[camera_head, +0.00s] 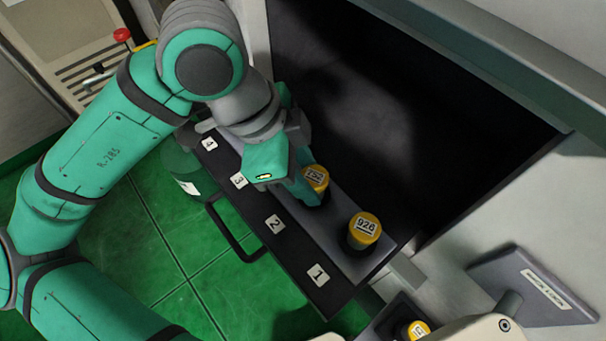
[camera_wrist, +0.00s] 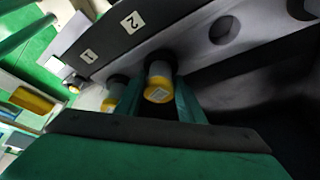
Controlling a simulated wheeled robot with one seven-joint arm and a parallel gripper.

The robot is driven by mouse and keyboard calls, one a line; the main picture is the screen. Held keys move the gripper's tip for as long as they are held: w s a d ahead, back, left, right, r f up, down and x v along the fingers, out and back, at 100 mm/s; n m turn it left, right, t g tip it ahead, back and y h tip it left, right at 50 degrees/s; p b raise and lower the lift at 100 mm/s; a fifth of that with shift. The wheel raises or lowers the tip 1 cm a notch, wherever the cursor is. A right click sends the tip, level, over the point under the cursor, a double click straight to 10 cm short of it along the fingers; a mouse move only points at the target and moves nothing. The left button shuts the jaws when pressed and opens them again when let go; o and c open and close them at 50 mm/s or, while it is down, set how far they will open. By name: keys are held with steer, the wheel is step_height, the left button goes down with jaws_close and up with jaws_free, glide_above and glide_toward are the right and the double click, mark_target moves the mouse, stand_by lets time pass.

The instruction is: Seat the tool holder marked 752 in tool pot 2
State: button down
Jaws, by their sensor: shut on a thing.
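The tool holder marked 752 (camera_head: 315,179) has a yellow cap and a grey body. My gripper (camera_head: 303,188) is shut on it from the left. In the wrist view the two green fingers (camera_wrist: 158,100) stand on either side of the holder (camera_wrist: 158,88). The holder is upright at tool pot 2, in line with the label 2 (camera_head: 275,224) on the dark rack edge.
A yellow-capped holder marked 928 (camera_head: 364,231) stands in pot 1, close beside the held one. An empty pot hole (camera_wrist: 223,28) shows on the other side. Another yellow-capped holder (camera_head: 416,330) is at the bottom right. A handle (camera_head: 232,235) juts out in front of the rack.

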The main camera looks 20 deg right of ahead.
steer(key=shift+f, duration=0.1)
steer(key=c, duration=1.1)
jaws_free()
steer(key=s+d+r+v, duration=0.1)
steer(key=d+v, duration=0.1)
steer(key=v, duration=1.5)
steer(key=shift+d+r, duration=0.1)
